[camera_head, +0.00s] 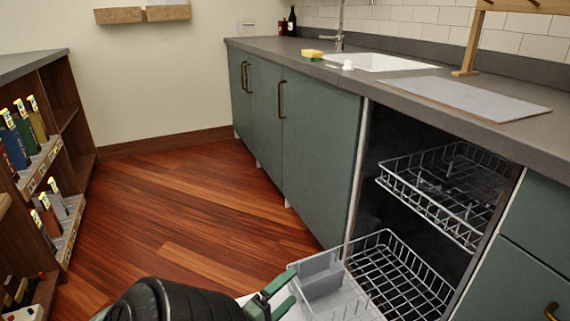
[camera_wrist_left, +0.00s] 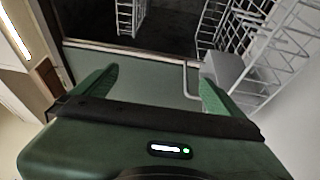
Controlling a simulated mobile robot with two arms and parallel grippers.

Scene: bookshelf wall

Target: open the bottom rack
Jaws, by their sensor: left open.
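The bottom rack (camera_head: 400,275) is a light grey wire basket low in the open dishwasher. Its near part sticks out past the cabinet front, over a pale surface that looks like the lowered door. A grey cutlery basket (camera_head: 320,276) sits at its near left corner. My left gripper (camera_head: 280,294) is open and empty, close beside that corner. In the left wrist view the open fingers (camera_wrist_left: 153,93) have nothing clearly between them, and the grey basket (camera_wrist_left: 224,68) is just beyond the right finger. I cannot tell whether that finger touches the rack. My right gripper is out of view.
The upper rack (camera_head: 440,190) is inside the dishwasher above. Green cabinets (camera_head: 310,150) and a grey countertop (camera_head: 400,95) surround the opening. A bookshelf (camera_head: 75,120) stands at the left. The wooden floor (camera_head: 190,220) between is clear.

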